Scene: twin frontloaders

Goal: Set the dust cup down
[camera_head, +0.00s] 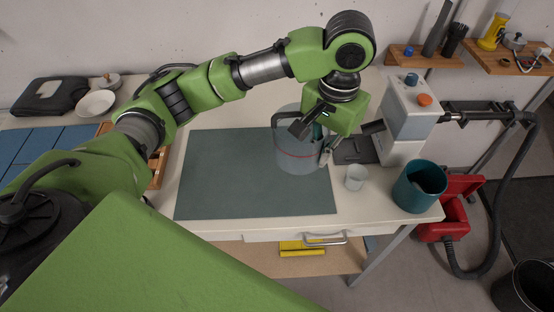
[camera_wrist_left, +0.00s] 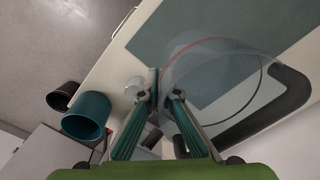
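The dust cup (camera_head: 297,153) is a large clear cylinder with a red line around it. It is upright, over the right part of the grey-green mat (camera_head: 230,185); I cannot tell whether its base touches the mat. My left gripper (camera_head: 326,143) reaches down at the cup's right side. The wall's exact contact with the fingers is hard to see. My right gripper is out of view.
A small clear cup (camera_head: 355,178) and a teal bin (camera_head: 415,190) stand right of the mat. A grey-white device (camera_head: 408,115) with an orange knob stands behind them. A wooden tray (camera_head: 158,165) lies left of the mat. The mat's left and middle are clear.

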